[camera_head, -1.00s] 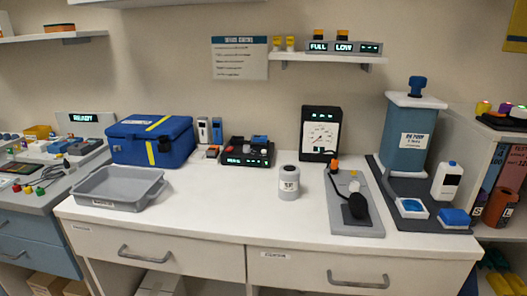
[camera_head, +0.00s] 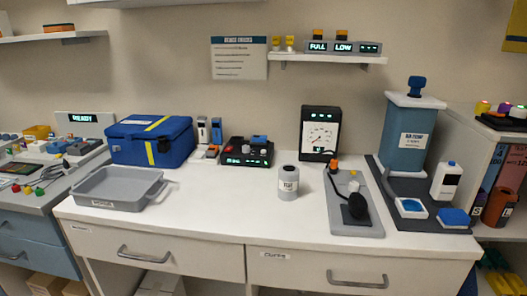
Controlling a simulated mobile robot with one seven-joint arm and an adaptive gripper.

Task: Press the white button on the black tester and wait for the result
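Two black devices with lit displays stand on the white counter. A low black box (camera_head: 235,159) with a small green-lit display on its front and a blue item (camera_head: 259,139) on top sits right of the blue case. An upright black unit (camera_head: 306,122) with a white dial face and a small display stands at the back, further right. The small lettering on both is too blurred to read. I cannot make out for certain a white button on either one. My gripper is not in view.
A grey tray (camera_head: 95,201) and blue case (camera_head: 128,148) stand at left. A white-grey jar (camera_head: 288,185) stands mid-counter. A grey plate (camera_head: 365,224) carries a black corded part. A blue pump unit (camera_head: 409,128) stands at right. The counter's front middle is clear.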

